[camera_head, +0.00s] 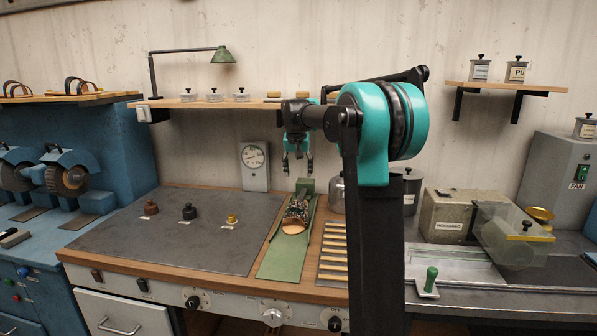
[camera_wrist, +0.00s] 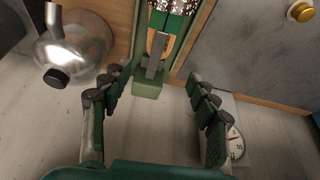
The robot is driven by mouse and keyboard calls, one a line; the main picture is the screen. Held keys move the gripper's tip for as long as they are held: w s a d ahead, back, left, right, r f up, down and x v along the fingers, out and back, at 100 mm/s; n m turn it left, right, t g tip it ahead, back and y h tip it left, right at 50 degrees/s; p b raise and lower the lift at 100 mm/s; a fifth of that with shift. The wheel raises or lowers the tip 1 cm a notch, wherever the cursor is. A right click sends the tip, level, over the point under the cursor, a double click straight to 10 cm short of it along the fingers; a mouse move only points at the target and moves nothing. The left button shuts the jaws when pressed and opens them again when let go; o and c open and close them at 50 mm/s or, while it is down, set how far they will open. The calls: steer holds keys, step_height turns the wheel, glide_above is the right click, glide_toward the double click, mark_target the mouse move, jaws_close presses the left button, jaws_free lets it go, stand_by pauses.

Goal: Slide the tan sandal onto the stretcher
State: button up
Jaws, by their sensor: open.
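My gripper (camera_head: 298,168) is open and empty, pointing down above the far end of a green stretcher board (camera_head: 281,259) on the bench. A sandal with dark, patterned straps and a tan sole (camera_head: 292,229) lies on the board, short of the green block (camera_head: 305,185) at its far end. In the wrist view the open fingers (camera_wrist: 153,82) stand either side of the green block (camera_wrist: 147,89), apart from it. A grey metal bar (camera_wrist: 154,60) runs from the block towards the tan sole end (camera_wrist: 162,42). The straps (camera_wrist: 180,7) are cut off at the top.
A shiny metal pot (camera_wrist: 72,50) stands beside the board, close to one finger. A dial gauge (camera_head: 254,163) is at the wall behind. A dark mat (camera_head: 165,245) with several small knobbed pieces lies left; a slatted rack (camera_head: 332,255) lies right. A shelf (camera_head: 215,103) hangs above.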

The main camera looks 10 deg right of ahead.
mark_target(300, 198)
steer(key=x, duration=1.7)
steer(key=shift+w+f, duration=0.1)
steer(key=shift+f, duration=0.05)
steer(key=shift+c, duration=0.6)
steer(key=c, duration=1)
steer(key=o, duration=1.5)
steer(key=v, duration=1.2)
